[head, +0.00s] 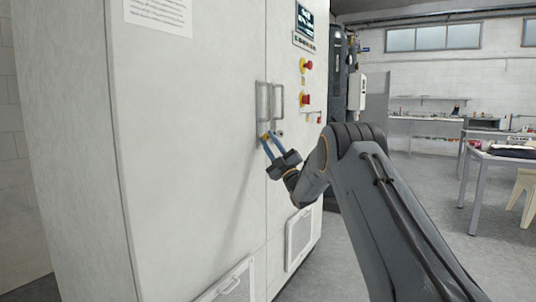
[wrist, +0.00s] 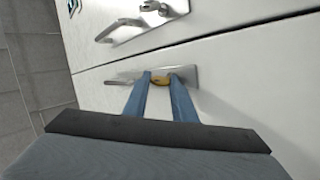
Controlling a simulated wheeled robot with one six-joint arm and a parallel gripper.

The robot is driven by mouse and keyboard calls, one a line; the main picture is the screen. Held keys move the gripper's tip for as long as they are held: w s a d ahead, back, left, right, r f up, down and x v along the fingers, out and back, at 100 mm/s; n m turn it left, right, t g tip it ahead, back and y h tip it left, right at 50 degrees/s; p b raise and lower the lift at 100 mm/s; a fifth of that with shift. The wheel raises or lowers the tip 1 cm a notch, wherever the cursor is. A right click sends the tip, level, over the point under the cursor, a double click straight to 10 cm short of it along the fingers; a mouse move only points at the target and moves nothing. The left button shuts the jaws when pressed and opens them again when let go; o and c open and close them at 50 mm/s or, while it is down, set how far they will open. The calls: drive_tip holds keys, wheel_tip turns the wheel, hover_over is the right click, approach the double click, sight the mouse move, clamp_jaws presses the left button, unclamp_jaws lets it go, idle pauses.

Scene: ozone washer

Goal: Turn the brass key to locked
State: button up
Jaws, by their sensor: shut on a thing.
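The brass key (wrist: 160,83) sits at a metal lock plate (wrist: 190,73) on the white cabinet door. My gripper (wrist: 159,78) has its two blue fingers on either side of the key and is shut on it. In the head view my gripper (head: 267,136) reaches the cabinet just below the door handles, and the key is a tiny brass spot between the fingertips. The fingers hide part of the key, and I cannot tell its lock position.
Two metal handles (head: 262,101) stand out from the doors right above my gripper. Red emergency buttons (head: 306,65) and a small screen (head: 305,20) are on the cabinet's right part. Vent grilles (head: 300,236) are low on the doors. Worktables (head: 500,158) stand at the far right.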

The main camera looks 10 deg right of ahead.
drive_tip(key=n+g+y+b, duration=0.1)
drive_tip(key=n+y+b, duration=0.1)
drive_tip(key=n+g+y+b, duration=0.1)
drive_tip(key=n+y+b, duration=0.1)
drive_tip(key=n, duration=0.1)
drive_tip(key=n+g+y+b, duration=0.2)
drive_tip(key=n+y, duration=0.1)
drive_tip(key=shift+w+d+f+b, duration=0.15)
drive_tip(key=shift+w+f+b, duration=0.05)
drive_tip(key=shift+f+b, duration=0.15)
drive_tip(key=shift+r+n+g+y+b, duration=0.15)
drive_tip(key=shift+n+g+y+b, duration=0.4)
drive_tip(key=shift+n, duration=0.35)
drive_tip(key=shift+r+n+g+y+b, duration=0.1)
drive_tip(key=shift+n+g+y+b, duration=0.2)
drive_tip(key=shift+n, duration=0.3)
drive_tip(key=o, duration=0.8)
drive_tip(key=shift+c, duration=0.2)
drive_tip(key=p+v, duration=0.1)
drive_tip(key=v, duration=0.6)
drive_tip(key=shift+s+d+f, duration=0.2)
drive_tip(key=shift+f, duration=0.05)
